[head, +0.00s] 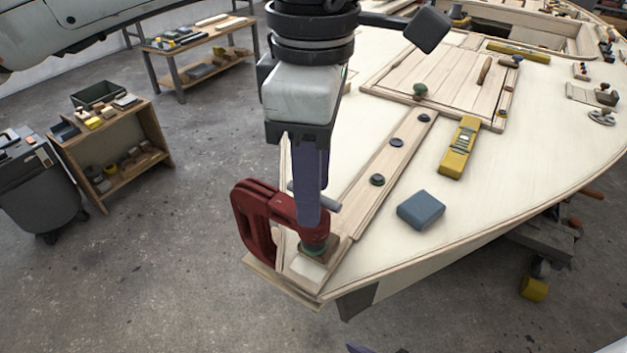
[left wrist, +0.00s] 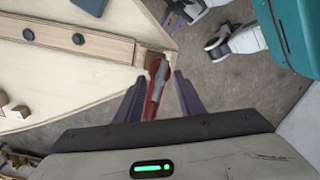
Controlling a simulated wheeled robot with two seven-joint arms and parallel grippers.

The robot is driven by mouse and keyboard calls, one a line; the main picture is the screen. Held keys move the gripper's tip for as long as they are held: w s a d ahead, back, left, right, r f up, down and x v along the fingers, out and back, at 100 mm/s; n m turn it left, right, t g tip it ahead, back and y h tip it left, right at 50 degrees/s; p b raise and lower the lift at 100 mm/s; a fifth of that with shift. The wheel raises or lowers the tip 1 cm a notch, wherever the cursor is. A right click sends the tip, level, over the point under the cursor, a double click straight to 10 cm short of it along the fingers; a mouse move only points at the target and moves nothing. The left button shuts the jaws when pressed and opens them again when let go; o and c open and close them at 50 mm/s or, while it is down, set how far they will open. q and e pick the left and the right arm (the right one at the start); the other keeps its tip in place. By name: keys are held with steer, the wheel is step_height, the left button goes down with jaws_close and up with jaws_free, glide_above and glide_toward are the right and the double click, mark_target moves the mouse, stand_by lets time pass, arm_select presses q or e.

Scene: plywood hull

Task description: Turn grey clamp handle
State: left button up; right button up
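A red clamp (head: 258,213) grips the near corner of the plywood hull deck (head: 300,268). Its grey handle (head: 333,204) is a short bar that sticks out to both sides behind my finger in the head view. My left gripper (head: 308,218) points down over the clamp and hides the handle's middle. In the left wrist view its two fingers are apart, with the grey handle (left wrist: 159,76) and red clamp between them; I see gaps on both sides. A small purple tip at the bottom edge of the head view may be my right gripper (head: 360,349).
On the deck lie a blue block (head: 421,210), a yellow plane-like tool (head: 459,148) and several black discs along a wooden strip. A low shelf (head: 112,150) and a workbench (head: 200,50) stand at the left.

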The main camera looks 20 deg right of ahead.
arm_select(q)
jaws_close()
steer(key=shift+n, duration=0.3)
